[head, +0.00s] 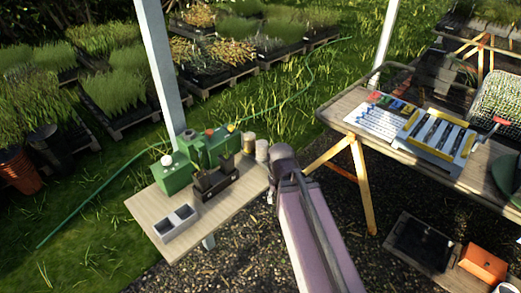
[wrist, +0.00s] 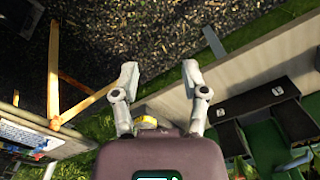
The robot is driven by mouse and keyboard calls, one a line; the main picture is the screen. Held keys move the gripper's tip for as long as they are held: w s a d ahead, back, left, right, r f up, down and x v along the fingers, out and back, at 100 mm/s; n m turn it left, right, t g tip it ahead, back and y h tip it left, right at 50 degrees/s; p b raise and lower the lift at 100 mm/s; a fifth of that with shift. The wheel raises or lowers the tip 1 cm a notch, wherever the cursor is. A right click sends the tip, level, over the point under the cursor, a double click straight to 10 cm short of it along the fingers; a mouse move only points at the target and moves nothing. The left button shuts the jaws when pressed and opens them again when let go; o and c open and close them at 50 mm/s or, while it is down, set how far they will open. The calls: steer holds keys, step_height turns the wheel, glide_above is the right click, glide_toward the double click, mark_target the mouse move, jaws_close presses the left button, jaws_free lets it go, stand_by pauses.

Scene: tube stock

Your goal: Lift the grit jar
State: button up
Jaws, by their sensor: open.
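Two small jars stand side by side at the right end of the wooden bench: a tan one (head: 262,150) and a yellowish one (head: 248,143). No label is readable, so I cannot tell which is the grit jar. My gripper (wrist: 159,75) is open, with both fingers apart and nothing between their tips. A round yellow top (wrist: 146,121) shows low between the fingers in the wrist view, partly hidden by my gripper body. In the head view my arm ends just right of the jars and its fingers are mostly hidden.
Left of the jars the bench (head: 150,207) holds green containers (head: 177,177), a dark caddy (head: 213,183) and a grey two-cell block (head: 175,223). A white post (head: 160,70) rises behind. A second table (head: 345,108) with trays stands right. Gravel lies between.

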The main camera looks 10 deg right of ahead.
steer(key=shift+o, duration=0.2)
steer(key=shift+d, duration=0.25)
steer(key=o, duration=0.4)
steer(key=shift+o, duration=0.8)
steer(key=shift+w+d+r, duration=0.1)
steer(key=shift+w+r, duration=0.05)
steer(key=shift+w, duration=0.05)
steer(key=t+p, duration=0.3)
steer(key=p, duration=0.6)
glide_toward(262, 143)
steer(key=shift+r, duration=0.3)
steer(key=shift+f, duration=0.1)
steer(key=b+x, duration=0.7)
steer(key=x, duration=0.1)
steer(key=shift+b, duration=0.4)
steer(key=shift+f, duration=0.2)
steer(key=shift+f+b, duration=0.1)
steer(key=shift+b, duration=0.2)
